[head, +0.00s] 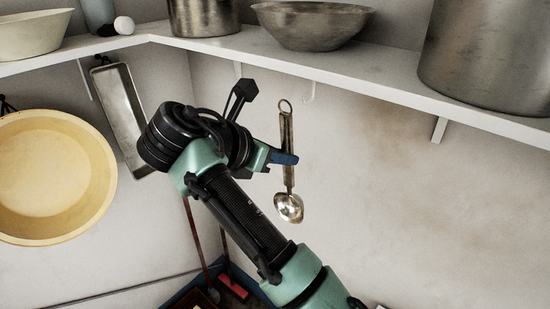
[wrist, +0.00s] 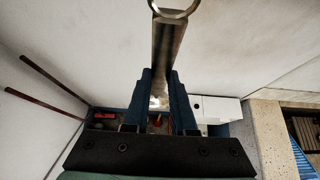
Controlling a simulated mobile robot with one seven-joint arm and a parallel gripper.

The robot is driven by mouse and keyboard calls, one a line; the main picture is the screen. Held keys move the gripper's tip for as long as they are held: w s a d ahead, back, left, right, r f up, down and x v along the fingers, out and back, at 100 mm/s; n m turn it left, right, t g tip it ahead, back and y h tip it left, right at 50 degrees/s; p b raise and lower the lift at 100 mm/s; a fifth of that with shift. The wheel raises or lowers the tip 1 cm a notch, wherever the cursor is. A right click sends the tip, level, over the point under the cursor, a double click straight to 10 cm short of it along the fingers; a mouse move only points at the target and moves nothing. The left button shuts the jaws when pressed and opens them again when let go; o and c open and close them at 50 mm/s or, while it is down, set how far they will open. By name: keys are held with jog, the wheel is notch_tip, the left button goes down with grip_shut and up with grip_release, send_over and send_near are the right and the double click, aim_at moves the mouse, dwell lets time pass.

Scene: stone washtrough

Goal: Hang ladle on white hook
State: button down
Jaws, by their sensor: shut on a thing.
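The metal ladle (head: 289,206) hangs upright in my gripper (head: 285,158), bowl down and ring up, in front of the wall. My gripper's blue fingers are shut on the middle of its handle. In the wrist view the ladle's handle (wrist: 168,45) runs up from between the fingers, with the ring at the top edge. The white hook (head: 309,92) is under the shelf's front edge, slightly up and right of the ladle's ring in the head view. The ring looks apart from the hook; the depth between them is hard to tell.
The white shelf (head: 390,92) carries a metal bowl (head: 312,27), a pot (head: 203,18) and a large pot (head: 487,55). A yellow basin (head: 45,180) and a metal tray (head: 120,105) hang at left. A shelf bracket (head: 439,130) is at right. The wall below the shelf is clear.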

jog(key=w+d+f, duration=0.1)
jog(key=w+d, duration=0.3)
jog(key=w, duration=0.1)
jog(key=shift+w+f, duration=0.2)
jog(key=shift+w, duration=0.1)
dwell(0.6)
dwell(0.6)
jog(key=shift+c, duration=0.2)
grip_release()
dwell(1.0)
jog(key=shift+v, duration=3.5)
